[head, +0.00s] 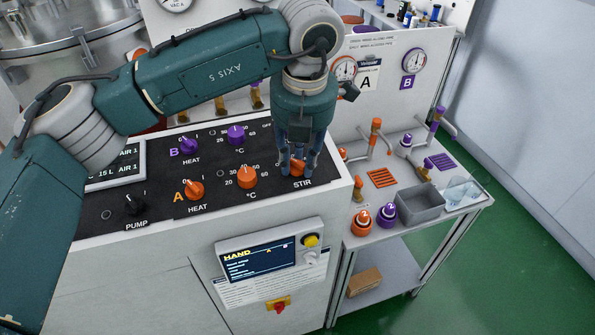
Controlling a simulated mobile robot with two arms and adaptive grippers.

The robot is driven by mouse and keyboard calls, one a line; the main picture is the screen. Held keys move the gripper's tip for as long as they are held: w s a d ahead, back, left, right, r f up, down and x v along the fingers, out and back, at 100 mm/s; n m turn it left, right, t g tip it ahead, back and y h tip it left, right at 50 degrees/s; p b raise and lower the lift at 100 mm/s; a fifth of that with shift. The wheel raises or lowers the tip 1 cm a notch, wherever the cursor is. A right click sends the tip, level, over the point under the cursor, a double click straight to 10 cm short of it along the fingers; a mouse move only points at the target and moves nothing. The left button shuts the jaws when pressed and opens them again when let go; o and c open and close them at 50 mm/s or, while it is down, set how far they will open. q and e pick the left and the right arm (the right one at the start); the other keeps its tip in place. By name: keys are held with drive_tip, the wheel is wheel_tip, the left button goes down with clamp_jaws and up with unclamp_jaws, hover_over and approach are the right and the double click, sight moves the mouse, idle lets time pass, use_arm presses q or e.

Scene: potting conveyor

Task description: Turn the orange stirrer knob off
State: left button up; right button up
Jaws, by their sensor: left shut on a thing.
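The orange stirrer knob (297,169) is on the black panel above the STIR label, at the panel's right end. My left gripper (298,170) points down over it from above, with its fingers shut on the knob. The fingers and wrist hide part of the knob and its markings, so I cannot read its setting. My right gripper is not in view.
Orange knobs (247,177) and purple knobs (236,134) for HEAT and °C sit left on the same panel, with a black PUMP knob (134,204). A side bench (455,212) at right holds a grey bin (420,205). Green floor is clear at far right.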

sight(302, 179)
use_arm(q)
drive_tip(key=shift+w+r+n+b, duration=0.15)
drive_tip(key=shift+r+n+b, duration=0.1)
drive_tip(key=shift+n+b, duration=0.5)
drive_tip(key=o, duration=1.2)
drive_tip(key=shift+c, duration=0.2)
drive_tip(key=shift+d+f, duration=0.1)
wheel_tip(302, 179, up, 12)
drive_tip(key=s, duration=0.2)
drive_tip(key=shift+d, duration=0.3)
drive_tip(key=shift+f, duration=0.1)
